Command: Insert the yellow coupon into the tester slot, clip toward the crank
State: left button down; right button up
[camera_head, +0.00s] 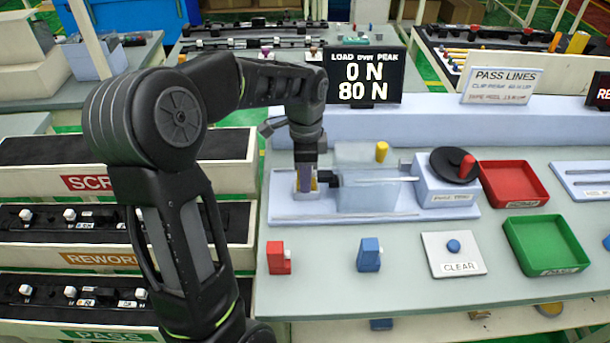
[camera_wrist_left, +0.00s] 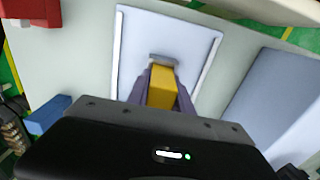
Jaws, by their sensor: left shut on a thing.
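The yellow coupon (camera_wrist_left: 161,88) is between the purple fingers of my left gripper (camera_wrist_left: 163,92) in the left wrist view. In the head view my left gripper (camera_head: 306,186) points down at the left end of the tester (camera_head: 405,213), over its pale slot block, and only a sliver of yellow shows. In the wrist view a grey slot piece (camera_wrist_left: 165,58) lies just beyond the coupon. Whether the coupon is inside the slot, and which way its clip faces, I cannot tell. The crank (camera_head: 452,166), black with a red knob, is at the tester's right end. My right gripper is not in view.
A red piece (camera_head: 278,257) and a blue piece (camera_head: 369,254) stand in front of the tester. A CLEAR button plate (camera_head: 453,266), red tray (camera_head: 514,184) and green tray (camera_head: 546,245) are to the right. A display (camera_head: 364,76) reads 0 N, 80 N. A yellow piece (camera_head: 381,151) stands behind.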

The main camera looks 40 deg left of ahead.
pick_arm(q)
jog(key=shift+s+d+f+b, duration=0.1)
jog(key=shift+s+f+b, duration=0.1)
jog(key=shift+f, duration=0.3)
jog(key=shift+s+f+b, duration=0.2)
jog(key=shift+f, duration=0.25)
dwell(0.6)
jog(key=c, duration=1.1)
grip_release()
jog(key=shift+o, duration=0.2)
jog(key=shift+w+r, duration=0.2)
jog(key=shift+r, duration=0.15)
jog(key=r, duration=0.9)
jog(key=shift+w+a+b, duration=0.25)
jog(key=shift+b, duration=0.05)
